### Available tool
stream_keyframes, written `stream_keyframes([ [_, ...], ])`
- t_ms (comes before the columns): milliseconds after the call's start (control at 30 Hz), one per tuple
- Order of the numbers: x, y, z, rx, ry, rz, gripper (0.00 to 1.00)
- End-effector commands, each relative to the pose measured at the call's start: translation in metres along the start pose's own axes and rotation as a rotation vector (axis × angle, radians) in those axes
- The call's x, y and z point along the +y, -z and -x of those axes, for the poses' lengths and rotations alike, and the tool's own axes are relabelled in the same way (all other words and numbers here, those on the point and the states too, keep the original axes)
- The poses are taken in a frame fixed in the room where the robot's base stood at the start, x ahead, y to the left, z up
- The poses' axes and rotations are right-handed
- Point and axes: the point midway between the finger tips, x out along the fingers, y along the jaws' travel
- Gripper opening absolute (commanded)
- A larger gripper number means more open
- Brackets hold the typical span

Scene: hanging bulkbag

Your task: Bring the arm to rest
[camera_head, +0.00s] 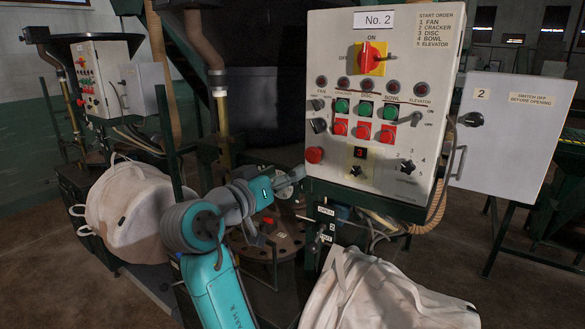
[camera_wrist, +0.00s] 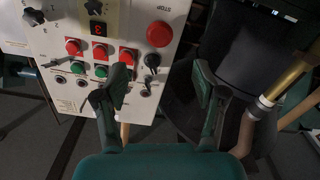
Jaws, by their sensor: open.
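My arm (camera_head: 203,226) is teal and reaches up from the bottom of the head view, bent at the elbow. My gripper (camera_head: 293,177) is at the lower left edge of the No. 2 control panel (camera_head: 345,95), just below its red stop button (camera_head: 314,155). In the wrist view my gripper (camera_wrist: 161,85) has its two dark green fingers spread wide, with nothing between them. The panel shows upside down there, with the stop button (camera_wrist: 160,34) beyond the fingers. Whether a finger touches the panel, I cannot tell.
The panel's open door (camera_head: 512,118) sticks out to the right. White bulk bags sit at lower right (camera_head: 385,295) and left (camera_head: 130,210). A round flanged plate (camera_head: 265,240) lies below my gripper. Another control panel (camera_head: 95,75) stands at the back left. A brass-coloured pipe (camera_wrist: 287,80) is at right in the wrist view.

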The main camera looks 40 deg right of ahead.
Motion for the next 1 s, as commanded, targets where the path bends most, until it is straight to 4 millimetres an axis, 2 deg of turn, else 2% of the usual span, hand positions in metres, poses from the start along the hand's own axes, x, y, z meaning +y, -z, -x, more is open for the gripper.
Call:
stream_keyframes([
  [133, 0.0, 0.0, 0.005, 0.0, 0.0, 0.0, 0.7],
  [700, -0.002, -0.004, 0.005, 0.004, 0.007, 0.008, 0.7],
  [767, -0.006, -0.011, 0.005, 0.012, 0.021, 0.022, 0.7],
  [867, -0.017, -0.035, 0.005, 0.037, 0.066, 0.068, 0.7],
  [1000, -0.037, -0.084, 0.008, 0.086, 0.169, 0.15, 0.7],
])
